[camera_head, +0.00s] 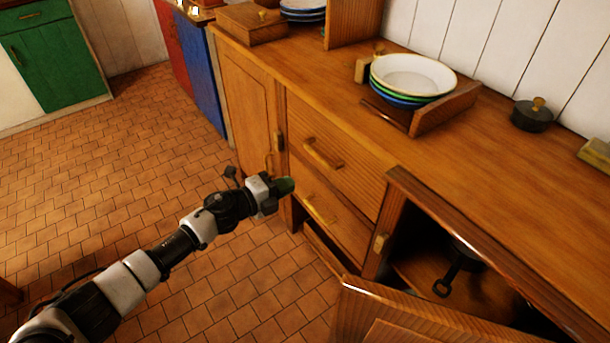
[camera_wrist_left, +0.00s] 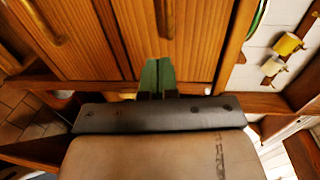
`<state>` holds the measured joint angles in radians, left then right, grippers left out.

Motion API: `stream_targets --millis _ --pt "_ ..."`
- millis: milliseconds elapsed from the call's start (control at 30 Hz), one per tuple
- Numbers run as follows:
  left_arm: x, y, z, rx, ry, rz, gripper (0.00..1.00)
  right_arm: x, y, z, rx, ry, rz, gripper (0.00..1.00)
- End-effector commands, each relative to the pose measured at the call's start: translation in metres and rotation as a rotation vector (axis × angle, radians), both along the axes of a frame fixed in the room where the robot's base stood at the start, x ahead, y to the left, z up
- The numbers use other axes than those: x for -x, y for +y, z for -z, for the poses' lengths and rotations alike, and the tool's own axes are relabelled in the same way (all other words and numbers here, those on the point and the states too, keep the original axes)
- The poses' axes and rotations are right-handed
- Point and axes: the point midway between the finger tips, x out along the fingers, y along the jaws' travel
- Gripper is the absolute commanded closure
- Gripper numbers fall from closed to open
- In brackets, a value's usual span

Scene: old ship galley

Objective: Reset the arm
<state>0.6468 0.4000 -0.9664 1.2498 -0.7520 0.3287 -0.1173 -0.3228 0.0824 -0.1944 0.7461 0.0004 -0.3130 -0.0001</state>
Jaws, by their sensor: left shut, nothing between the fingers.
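My left arm reaches in from the lower left in the head view. Its gripper (camera_head: 285,186) is shut and empty, in front of the wooden drawers of the counter. In the left wrist view the green fingertips (camera_wrist_left: 157,75) are together, with wooden cabinet fronts (camera_wrist_left: 100,45) beyond them. I cannot tell from these views whether the fingertips touch the wood. My right gripper is not in view.
A cabinet door (camera_head: 430,315) stands open at the lower right, with a dark pan (camera_head: 462,262) inside. Stacked bowls (camera_head: 413,75), a black lidded pot (camera_head: 533,114) and a wooden box (camera_head: 252,24) stand on the counter (camera_head: 330,75). The tiled floor (camera_head: 110,165) at left is clear.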

Motion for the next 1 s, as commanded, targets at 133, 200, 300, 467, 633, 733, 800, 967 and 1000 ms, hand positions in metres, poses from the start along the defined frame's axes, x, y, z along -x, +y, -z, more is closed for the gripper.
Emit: stream_targets --millis 133,200,300,467,633,733,800,967,1000 --pt "0.015 0.023 -0.003 0.0 0.001 -0.001 1.0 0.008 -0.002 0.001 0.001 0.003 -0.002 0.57" --pt "0.02 0.03 -0.004 0.0 0.001 -0.001 1.0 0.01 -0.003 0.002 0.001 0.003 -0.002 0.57" --pt "0.024 0.036 -0.005 0.0 0.001 -0.001 1.0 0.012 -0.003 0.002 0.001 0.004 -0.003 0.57" --pt "0.026 0.039 -0.005 0.0 0.001 -0.001 1.0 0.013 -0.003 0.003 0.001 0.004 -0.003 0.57" --pt "0.023 0.05 0.013 0.052 0.095 -0.094 1.0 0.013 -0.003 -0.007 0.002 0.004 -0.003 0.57" --pt "0.026 0.076 0.055 0.144 0.28 -0.279 1.0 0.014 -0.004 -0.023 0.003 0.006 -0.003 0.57" --pt "0.04 0.1 0.097 0.216 0.44 -0.442 1.0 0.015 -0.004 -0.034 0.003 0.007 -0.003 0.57" --pt "0.104 0.149 0.191 0.328 0.771 -0.78 1.0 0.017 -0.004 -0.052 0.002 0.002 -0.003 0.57" --pt "0.125 0.158 0.212 0.348 0.845 -0.857 1.0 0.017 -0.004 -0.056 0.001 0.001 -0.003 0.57"
